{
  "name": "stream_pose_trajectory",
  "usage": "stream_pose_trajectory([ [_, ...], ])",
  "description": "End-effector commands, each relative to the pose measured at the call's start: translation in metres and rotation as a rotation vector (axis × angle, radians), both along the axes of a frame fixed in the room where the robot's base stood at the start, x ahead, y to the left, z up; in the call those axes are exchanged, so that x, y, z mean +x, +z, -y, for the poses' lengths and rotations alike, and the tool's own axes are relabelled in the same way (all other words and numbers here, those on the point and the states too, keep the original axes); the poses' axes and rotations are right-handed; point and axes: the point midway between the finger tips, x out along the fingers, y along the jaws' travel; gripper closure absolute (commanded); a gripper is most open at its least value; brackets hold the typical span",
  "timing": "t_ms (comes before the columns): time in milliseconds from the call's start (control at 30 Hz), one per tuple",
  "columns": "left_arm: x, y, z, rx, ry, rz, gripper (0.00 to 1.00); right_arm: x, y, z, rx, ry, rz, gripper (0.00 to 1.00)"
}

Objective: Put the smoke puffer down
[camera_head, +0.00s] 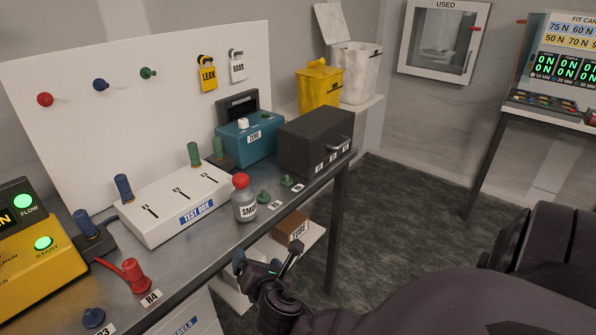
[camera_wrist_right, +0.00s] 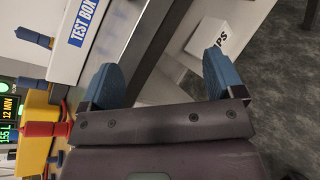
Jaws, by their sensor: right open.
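The smoke puffer (camera_head: 245,205) is a grey bottle with a red ball top and a "SMOKE" label, partly readable. It stands upright on the bench (camera_head: 215,245) near its front edge, just right of the test box (camera_head: 178,205). My right gripper (camera_head: 266,259) is open and empty, in front of the bench edge and below the puffer in the head view, apart from it. In the right wrist view its two blue fingers (camera_wrist_right: 162,75) are spread with nothing between them. I do not make out the puffer there. My left gripper is not in view.
Small green plugs (camera_head: 264,197) and a black box (camera_head: 315,140) are right of the puffer. A teal device (camera_head: 247,138) stands behind. A red plug (camera_head: 137,275) is at the front left. A brown box (camera_head: 291,227) sits on a low shelf below the bench edge.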

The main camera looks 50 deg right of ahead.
Motion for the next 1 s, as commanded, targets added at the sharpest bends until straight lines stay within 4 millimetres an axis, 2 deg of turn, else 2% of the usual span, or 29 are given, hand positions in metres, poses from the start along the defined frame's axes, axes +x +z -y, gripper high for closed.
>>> stream_pose_trajectory([
  [33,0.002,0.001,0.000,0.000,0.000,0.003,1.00,-0.012,-0.017,-0.002,0.134,-0.011,0.004,0.13],
  [100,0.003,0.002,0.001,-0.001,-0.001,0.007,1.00,-0.026,-0.038,-0.006,0.344,-0.036,0.024,0.13],
  [300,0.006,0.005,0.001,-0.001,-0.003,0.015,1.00,-0.074,-0.087,-0.017,0.957,-0.191,0.087,0.13],
  [433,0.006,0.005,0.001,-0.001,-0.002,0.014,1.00,-0.107,-0.111,-0.023,1.347,-0.351,0.145,0.13],
  [600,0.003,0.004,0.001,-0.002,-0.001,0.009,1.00,-0.144,-0.129,-0.028,1.782,-0.578,0.243,0.13],
  [800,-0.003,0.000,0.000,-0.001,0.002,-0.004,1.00,-0.168,-0.137,-0.029,2.057,-0.750,0.329,0.13],
  [1000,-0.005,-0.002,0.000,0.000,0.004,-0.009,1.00,-0.171,-0.138,-0.029,2.109,-0.782,0.348,0.13],
])
